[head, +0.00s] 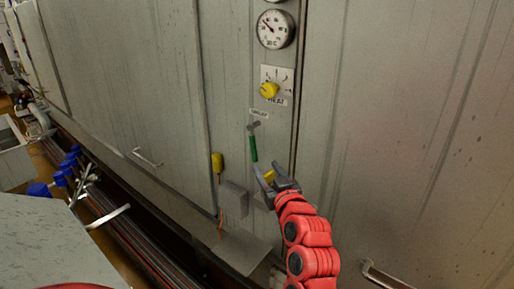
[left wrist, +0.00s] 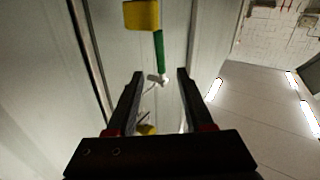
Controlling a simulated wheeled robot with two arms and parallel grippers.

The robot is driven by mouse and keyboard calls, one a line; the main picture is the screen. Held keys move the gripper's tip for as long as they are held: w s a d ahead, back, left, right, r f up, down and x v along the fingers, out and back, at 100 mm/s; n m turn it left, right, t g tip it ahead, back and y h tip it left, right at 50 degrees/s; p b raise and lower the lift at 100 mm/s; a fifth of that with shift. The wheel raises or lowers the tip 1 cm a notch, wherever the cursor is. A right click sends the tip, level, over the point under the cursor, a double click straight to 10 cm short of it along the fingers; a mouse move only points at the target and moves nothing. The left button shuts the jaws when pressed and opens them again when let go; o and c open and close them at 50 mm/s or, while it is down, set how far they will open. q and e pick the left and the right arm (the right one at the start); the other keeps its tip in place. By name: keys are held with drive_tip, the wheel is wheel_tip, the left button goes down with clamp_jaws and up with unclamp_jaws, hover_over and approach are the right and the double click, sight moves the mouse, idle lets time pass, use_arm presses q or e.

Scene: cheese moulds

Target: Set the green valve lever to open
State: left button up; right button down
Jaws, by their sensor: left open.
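The green valve lever (head: 253,148) hangs nearly straight down from a grey pivot (head: 254,126) on the cabinet's control strip, under a small label (head: 259,114). My left gripper (head: 266,184) is open and empty just below the lever's lower end. In the left wrist view, the green lever (left wrist: 159,48) shows beyond the two fingertips (left wrist: 157,74), with its pivot seen between them. I cannot tell that any finger touches the lever. A yellow block (left wrist: 141,15) shows by the lever's free end; in the head view, the gripper partly hides it. My right gripper is not in view.
Above the lever are a yellow dial knob (head: 270,90) marked HEAT and a round gauge (head: 276,29). A yellow handle (head: 217,162) and a grey box (head: 234,200) sit to the left. A door handle (head: 385,276) sticks out at lower right.

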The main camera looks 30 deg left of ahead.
sight(255, 150)
use_arm(q)
drive_tip(key=p+x, duration=0.3)
drive_tip(key=x, duration=0.7)
clamp_jaws()
idle(1.1)
